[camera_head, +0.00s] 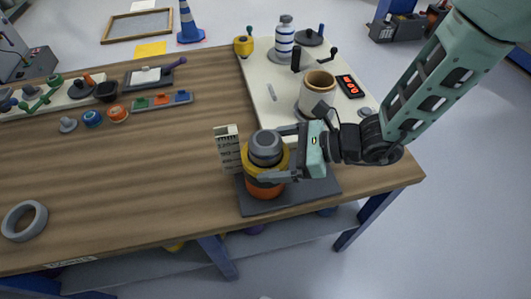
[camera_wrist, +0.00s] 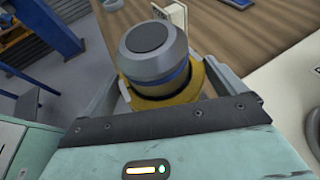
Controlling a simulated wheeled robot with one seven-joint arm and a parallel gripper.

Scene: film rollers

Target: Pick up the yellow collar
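The yellow collar (camera_head: 281,160) sits around a grey-capped cylinder (camera_head: 266,142) above an orange base (camera_head: 265,189), on a dark grey plate (camera_head: 317,190) at the table's front right. My gripper (camera_head: 270,156) reaches in from the right, with one finger on the near side of the collar and one on the far side. In the wrist view the collar (camera_wrist: 184,94) shows between the two fingers, below the grey cap (camera_wrist: 150,50). The fingers are spread and very close to the collar; I cannot tell whether they press on it. The collar's far side is hidden.
A white marked card (camera_head: 228,150) stands just left of the collar. A beige mug (camera_head: 315,92) and a striped bottle (camera_head: 284,38) stand on the white board behind. A grey ring (camera_head: 24,221) lies at far left. The table's middle is clear.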

